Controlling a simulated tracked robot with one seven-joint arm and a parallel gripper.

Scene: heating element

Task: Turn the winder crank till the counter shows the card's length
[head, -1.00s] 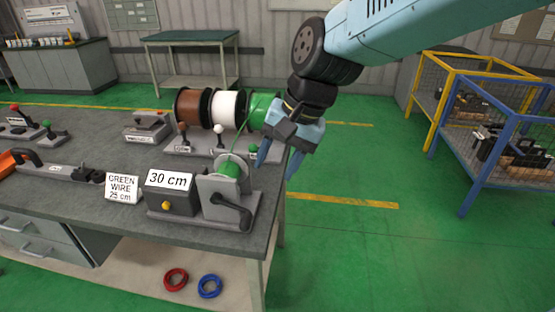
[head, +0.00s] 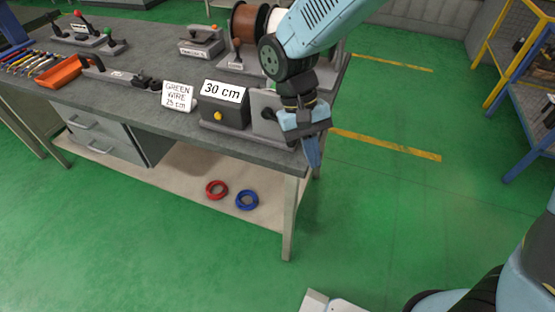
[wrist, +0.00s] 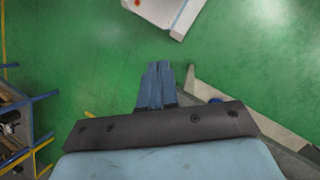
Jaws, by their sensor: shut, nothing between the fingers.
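The counter box (head: 223,112) reads "30 cm" and has a yellow button. The card (head: 179,97) to its left reads "GREEN WIRE 25 cm". The winder's grey housing (head: 264,112) stands right of the counter at the bench's right end. My gripper (head: 313,163) covers most of the winder and its crank in the head view; the crank's handle cannot be made out. The fingers point down, shut and empty, by the bench's front right corner. In the wrist view my gripper (wrist: 160,66) shows its fingers together over green floor, with no crank visible.
Brown and white wire spools (head: 246,22) stand behind the winder. Red (head: 216,189) and blue (head: 247,200) rings lie on the lower shelf.

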